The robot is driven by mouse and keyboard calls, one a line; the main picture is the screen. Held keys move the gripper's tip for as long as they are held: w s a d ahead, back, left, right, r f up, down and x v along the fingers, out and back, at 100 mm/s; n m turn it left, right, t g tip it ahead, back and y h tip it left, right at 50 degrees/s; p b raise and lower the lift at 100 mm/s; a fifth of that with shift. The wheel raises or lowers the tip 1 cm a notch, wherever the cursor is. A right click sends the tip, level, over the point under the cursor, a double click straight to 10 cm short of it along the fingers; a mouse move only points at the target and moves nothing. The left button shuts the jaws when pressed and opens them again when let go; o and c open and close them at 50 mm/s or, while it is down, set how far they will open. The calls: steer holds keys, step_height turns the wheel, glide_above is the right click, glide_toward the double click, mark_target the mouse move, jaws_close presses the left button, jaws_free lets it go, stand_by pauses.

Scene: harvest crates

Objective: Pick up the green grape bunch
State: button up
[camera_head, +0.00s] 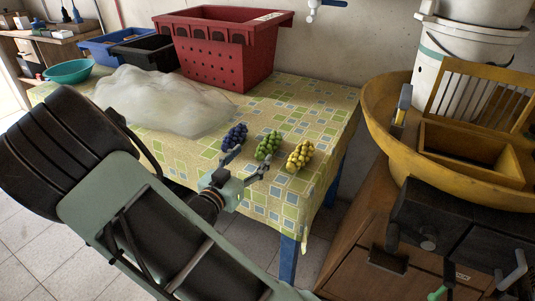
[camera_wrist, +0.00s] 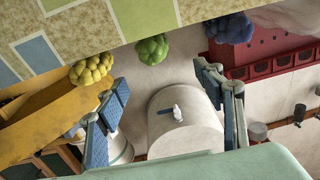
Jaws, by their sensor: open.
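The green grape bunch (camera_head: 268,145) lies on the patterned tablecloth, between a dark blue grape bunch (camera_head: 235,136) on its left and a yellow grape bunch (camera_head: 300,155) on its right. My gripper (camera_head: 249,158) is open and empty, on the near side of the green bunch. In the wrist view, which looks upside down, the green bunch (camera_wrist: 152,49) shows beyond the fingertips, roughly between the two fingers of my gripper (camera_wrist: 160,78). The yellow bunch (camera_wrist: 91,69) is beyond the left finger and the blue bunch (camera_wrist: 230,28) beyond the right one. No finger visibly touches any bunch.
A crumpled clear plastic sheet (camera_head: 165,100) covers the table's left part. A red crate (camera_head: 228,62), a black crate (camera_head: 145,53) and a blue crate (camera_head: 97,50) stand behind. A yellow wooden grape press (camera_head: 455,170) stands right. The tablecloth behind the bunches is clear.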

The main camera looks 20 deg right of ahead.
mark_target(269, 138)
steer(key=shift+d+f+h, duration=0.15)
steer(key=shift+d+h, duration=0.1)
steer(key=shift+h, duration=0.05)
steer(key=b+x, duration=0.2)
steer(key=x, duration=0.8)
steer(key=shift+w+d, duration=0.1)
steer(key=shift+d, duration=0.1)
steer(key=c, duration=1.6)
steer(key=shift+r, duration=0.3)
steer(key=shift+r, duration=0.25)
step_height(269, 138, up, 2)
steer(key=shift+r+p, duration=0.15)
steer(key=shift+p, duration=0.55)
steer(key=s+r, duration=0.3)
steer(key=s, duration=0.1)
steer(key=s+r+p, duration=0.1)
steer(key=s+r, duration=0.2)
steer(key=s, duration=0.1)
steer(key=s+a+r, duration=0.1)
steer(key=s+r, duration=0.2)
steer(key=s, duration=0.1)
steer(key=shift+s+a, duration=0.1)
steer(key=shift+s, duration=0.1)
